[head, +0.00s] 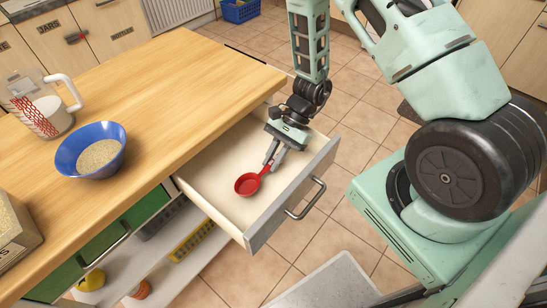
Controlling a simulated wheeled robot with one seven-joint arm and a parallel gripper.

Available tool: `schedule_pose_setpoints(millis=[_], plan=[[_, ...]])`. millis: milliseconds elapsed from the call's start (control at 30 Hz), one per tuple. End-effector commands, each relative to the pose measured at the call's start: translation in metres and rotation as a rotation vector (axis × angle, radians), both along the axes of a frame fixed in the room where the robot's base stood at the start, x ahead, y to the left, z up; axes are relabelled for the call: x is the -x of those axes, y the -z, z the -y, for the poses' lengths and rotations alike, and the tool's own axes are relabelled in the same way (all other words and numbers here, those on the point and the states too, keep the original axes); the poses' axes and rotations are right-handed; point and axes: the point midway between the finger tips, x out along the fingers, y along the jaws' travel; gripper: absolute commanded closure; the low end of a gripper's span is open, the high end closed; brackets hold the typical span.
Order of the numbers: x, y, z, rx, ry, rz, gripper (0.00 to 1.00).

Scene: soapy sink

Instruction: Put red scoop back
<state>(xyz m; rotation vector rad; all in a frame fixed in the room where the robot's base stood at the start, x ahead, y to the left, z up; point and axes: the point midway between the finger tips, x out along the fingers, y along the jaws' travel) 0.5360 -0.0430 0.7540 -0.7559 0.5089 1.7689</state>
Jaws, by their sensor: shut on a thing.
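The red scoop (247,184) is in the head view, inside or just above the open drawer (222,197). My gripper (272,162) points down over the drawer and is shut on the scoop's handle. The scoop's bowl faces up and points to the lower left. I cannot tell whether the scoop touches the drawer floor. The drawer is pulled out from under the wooden counter, and no other thing shows in it. The fingertips partly hide the handle.
On the wooden counter (160,75) stand a blue bowl of grain (70,160), a measuring jug (52,112) and a box (12,235). The drawer's grey front (262,232) has a bar handle (308,200). Open shelves with a yellow basket (193,240) lie below left.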

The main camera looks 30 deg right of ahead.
Motion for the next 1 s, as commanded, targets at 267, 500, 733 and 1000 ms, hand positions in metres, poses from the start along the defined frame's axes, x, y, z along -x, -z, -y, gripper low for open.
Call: schedule_pose_setpoints(millis=[267,500,733,1000], plan=[[0.000,0.004,0.000,0.000,0.001,0.001,1.00],[0.000,0.011,0.001,0.001,0.001,0.000,1.00],[0.000,0.013,0.000,0.002,0.000,-0.001,0.75],[0.001,0.014,0.000,0.005,-0.001,-0.002,0.64]])
